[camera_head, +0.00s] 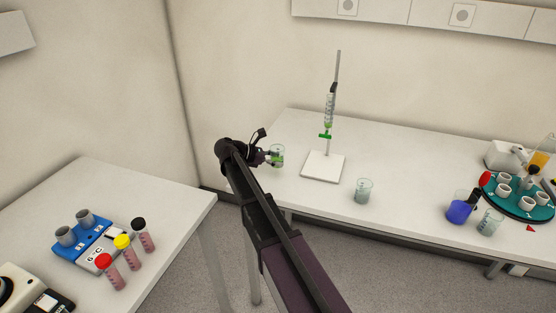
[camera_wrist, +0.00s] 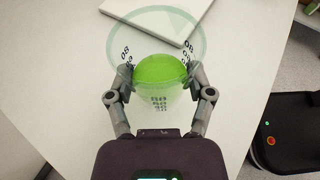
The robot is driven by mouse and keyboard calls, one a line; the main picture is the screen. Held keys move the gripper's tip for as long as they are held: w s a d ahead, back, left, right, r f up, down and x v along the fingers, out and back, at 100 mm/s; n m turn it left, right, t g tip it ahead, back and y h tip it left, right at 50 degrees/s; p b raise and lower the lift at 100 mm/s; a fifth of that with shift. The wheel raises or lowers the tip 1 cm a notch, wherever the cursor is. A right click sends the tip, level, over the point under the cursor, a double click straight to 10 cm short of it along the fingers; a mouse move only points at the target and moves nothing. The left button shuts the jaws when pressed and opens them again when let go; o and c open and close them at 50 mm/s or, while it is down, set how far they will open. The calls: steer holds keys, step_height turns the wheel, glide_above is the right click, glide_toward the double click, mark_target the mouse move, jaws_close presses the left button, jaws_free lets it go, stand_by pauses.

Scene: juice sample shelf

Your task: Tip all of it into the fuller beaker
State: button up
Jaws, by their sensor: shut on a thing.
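My gripper (camera_head: 264,156) is shut on a clear glass beaker (camera_head: 277,155) with green liquid, at the left end of the back bench. In the wrist view the fingers of my gripper (camera_wrist: 160,78) clasp both sides of this beaker (camera_wrist: 158,92), which looks about upright, with the green low inside. I cannot tell whether it touches the bench. A second clear beaker (camera_head: 363,191) stands to the right, past the stand; its contents are hard to make out. A beaker with blue liquid (camera_head: 459,208) and another clear beaker (camera_head: 489,222) stand further right.
A burette stand (camera_head: 322,168) with a white base is between the held beaker and the second beaker. A green round rack (camera_head: 518,211) with several cups is at the far right. Capped tubes (camera_head: 123,244) and a blue block (camera_head: 72,252) are on the left table.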

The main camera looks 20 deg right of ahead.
mark_target(276, 148)
stand_by(0.4)
step_height(276, 148, up, 23)
steer(key=p, duration=2.3)
